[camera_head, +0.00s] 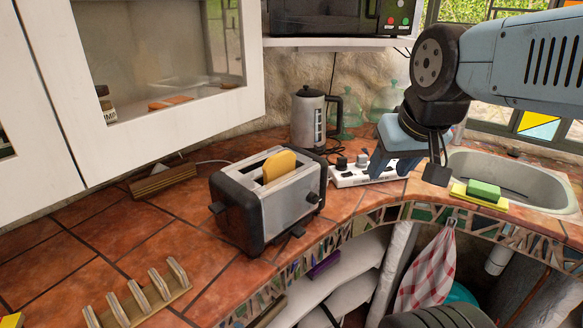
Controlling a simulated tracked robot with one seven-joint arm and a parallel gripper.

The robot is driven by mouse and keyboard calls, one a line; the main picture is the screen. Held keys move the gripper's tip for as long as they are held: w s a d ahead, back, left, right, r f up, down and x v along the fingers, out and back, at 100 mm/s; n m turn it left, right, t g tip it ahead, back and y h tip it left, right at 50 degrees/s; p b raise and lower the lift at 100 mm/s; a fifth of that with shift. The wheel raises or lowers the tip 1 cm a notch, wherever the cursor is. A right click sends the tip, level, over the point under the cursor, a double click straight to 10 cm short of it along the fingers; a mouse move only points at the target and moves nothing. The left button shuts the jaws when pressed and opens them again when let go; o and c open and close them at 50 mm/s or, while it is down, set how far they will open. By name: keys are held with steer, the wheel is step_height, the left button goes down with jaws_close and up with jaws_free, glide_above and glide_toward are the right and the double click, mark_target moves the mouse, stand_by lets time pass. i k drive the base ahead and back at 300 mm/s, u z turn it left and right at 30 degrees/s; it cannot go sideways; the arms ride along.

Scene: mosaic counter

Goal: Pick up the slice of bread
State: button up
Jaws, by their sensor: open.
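The slice of bread (279,166) stands upright in a slot of the toaster, with its yellow-brown top showing above the metal. Its lower part is hidden inside. The toaster (287,202) is silver with black ends and sits on the red tiled counter. My gripper (405,168) is to the right of the toaster, above the counter near the sink, apart from the bread. It is open, and I see nothing held in it.
A kettle (308,117) and a white power strip (362,173) stand behind the toaster. A wooden rack (139,304) is at the front left. A green sponge (484,191) lies by the sink (535,184). A white cabinet (165,126) overhangs the counter at the left.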

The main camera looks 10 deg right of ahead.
mark_target(277, 165)
steer(key=u, duration=0.1)
steer(key=k, duration=1.3)
steer(key=u, duration=0.25)
steer(key=i, duration=1)
steer(key=u, duration=0.05)
